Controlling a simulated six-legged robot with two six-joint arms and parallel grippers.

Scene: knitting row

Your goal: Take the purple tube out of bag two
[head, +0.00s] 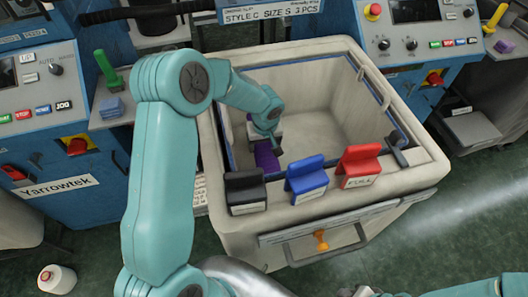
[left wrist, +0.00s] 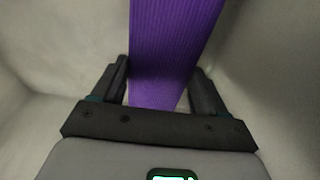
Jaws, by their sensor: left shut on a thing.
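The purple tube (head: 266,158) is inside the large cream bag-like bin (head: 328,100), near its left front inner wall. My left arm reaches over the left side, and my left gripper (head: 272,138) is down inside the bin at the tube. In the left wrist view the ribbed purple tube (left wrist: 170,45) runs between the two dark fingers of the left gripper (left wrist: 162,78), which is shut on it. The tube's lower end is hidden behind the gripper body. I cannot read a bag number. My right gripper is not in view.
Black (head: 245,190), blue (head: 307,178) and red (head: 358,165) clips stand on the bin's front rim; the red one reads FULL. Blue machines with control panels flank the bin at left (head: 75,110) and right (head: 425,55).

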